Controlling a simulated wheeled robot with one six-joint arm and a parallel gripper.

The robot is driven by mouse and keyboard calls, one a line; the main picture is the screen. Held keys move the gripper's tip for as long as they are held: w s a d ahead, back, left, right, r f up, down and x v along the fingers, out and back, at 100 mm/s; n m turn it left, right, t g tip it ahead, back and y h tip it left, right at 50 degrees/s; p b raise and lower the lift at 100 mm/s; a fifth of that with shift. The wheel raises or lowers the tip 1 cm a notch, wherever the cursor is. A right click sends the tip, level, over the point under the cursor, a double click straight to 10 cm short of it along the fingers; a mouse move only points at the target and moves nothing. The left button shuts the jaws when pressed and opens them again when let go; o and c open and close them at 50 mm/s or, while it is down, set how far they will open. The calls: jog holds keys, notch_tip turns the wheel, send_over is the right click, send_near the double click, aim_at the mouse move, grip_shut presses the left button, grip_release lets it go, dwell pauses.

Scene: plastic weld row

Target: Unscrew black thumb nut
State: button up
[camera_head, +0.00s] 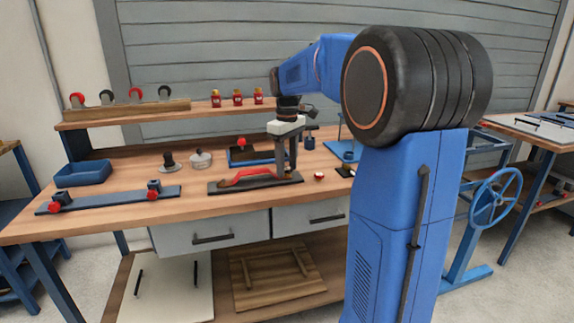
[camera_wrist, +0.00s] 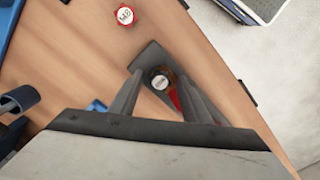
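In the head view a black base plate (camera_head: 215,188) lies on the bench with a red part (camera_head: 248,177) on it. My gripper (camera_head: 287,174) points down at the right end of this plate. In the wrist view my gripper (camera_wrist: 160,78) has its two fingers apart. Between them is a dark round piece with a grey top (camera_wrist: 160,82), apparently the black thumb nut. A bit of the red part (camera_wrist: 175,98) shows beside it, on the black plate (camera_wrist: 152,56). The fingers look apart from the nut. In the head view the nut is hidden by my fingers.
A red knob with a white top (camera_wrist: 124,15) lies nearby on the bench. A black knob (camera_head: 168,161) and a silver knob (camera_head: 201,158) stand behind the plate. A blue tray (camera_head: 83,174) and a blue bar with red knobs (camera_head: 108,200) are at left.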

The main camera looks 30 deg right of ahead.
jog(key=m, duration=0.5)
jog(key=shift+m, duration=0.3)
jog(key=m, duration=0.5)
jog(key=shift+m, duration=0.4)
jog(key=m, duration=0.5)
jog(key=shift+m, duration=0.4)
jog(key=m, duration=0.5)
jog(key=shift+m, duration=0.3)
jog(key=c, duration=0.9)
